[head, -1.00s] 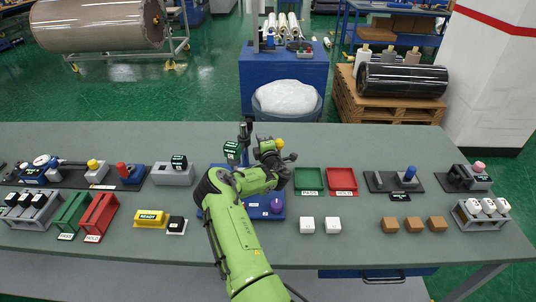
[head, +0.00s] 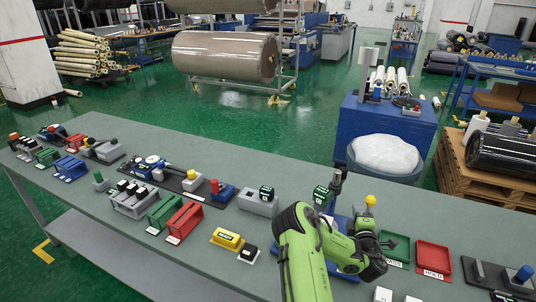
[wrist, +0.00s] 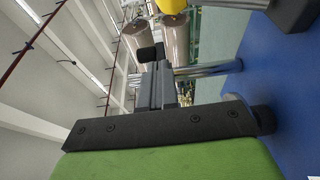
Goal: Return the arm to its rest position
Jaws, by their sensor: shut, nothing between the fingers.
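My green arm (head: 305,258) rises from the bottom of the head view and bends right at its elbow over the bench. Its dark wrist end (head: 372,262) is beside a blue-based fixture with a post and a yellow knob (head: 370,200). The fingers cannot be made out clearly in the head view. In the wrist view my gripper (wrist: 150,55) is shut and empty, its grey fingers standing beyond a dark bar. A blue surface fills the right of the wrist view, with a metal rod and part of a yellow knob (wrist: 172,5) near the fingers.
The grey bench (head: 300,172) holds red (head: 184,222) and green racks, a yellow block (head: 228,239), a green tray (head: 394,247) and a red tray (head: 433,257). Its back strip is clear. A blue cabinet (head: 385,125) and a white-filled bin (head: 385,155) stand behind.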

